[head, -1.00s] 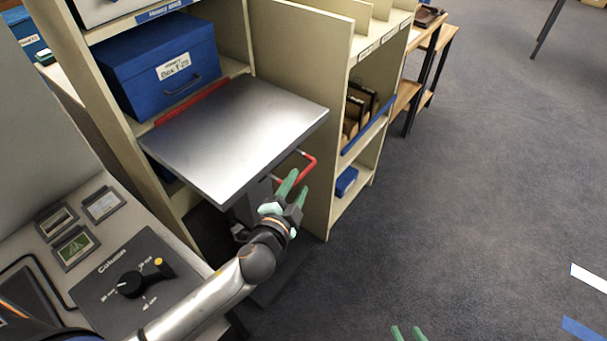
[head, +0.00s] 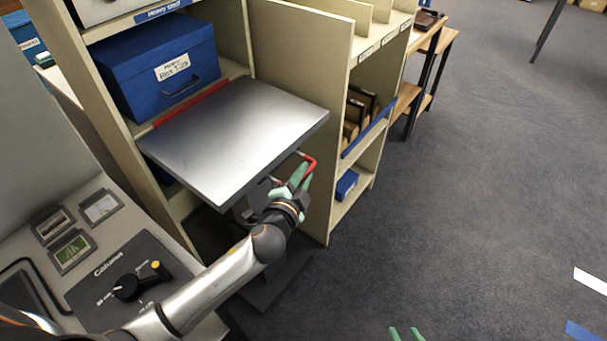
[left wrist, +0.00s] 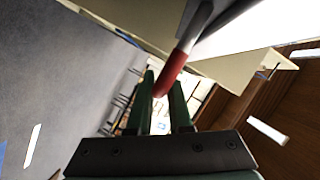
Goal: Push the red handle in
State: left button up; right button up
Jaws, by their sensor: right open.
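The red handle (head: 311,164) is a bent bar sticking out under the right side of the grey metal platform (head: 235,135). My left gripper (head: 303,176) is just below the handle, its green fingers apart and pointing up at it. In the left wrist view, the red handle (left wrist: 170,75) shows at the fingertips, partly in front of the right finger. I cannot tell whether they touch. My right gripper (head: 405,334) shows only its green fingertips at the bottom edge, open and empty.
A blue box (head: 160,65) sits on the shelf behind the platform, with a red strip (head: 190,103) along the platform's back edge. A beige shelf panel (head: 300,100) stands close beside the handle. A control panel (head: 125,285) is at lower left. The carpet (head: 470,190) at right is clear.

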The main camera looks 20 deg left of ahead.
pick_arm(q)
grip_shut()
jog(key=shift+a, duration=0.1)
dwell(0.9)
jog(key=shift+w+a+p, duration=0.15)
jog(key=shift+w+a, duration=0.1)
jog(key=shift+a, duration=0.4)
jog(key=shift+w+a+p, duration=0.15)
jog(key=shift+w+a, duration=0.1)
jog(key=shift+a, duration=0.4)
jog(key=shift+o, duration=2.4)
grip_release()
jog(key=shift+d+r, duration=0.1)
jog(key=shift+d, duration=0.1)
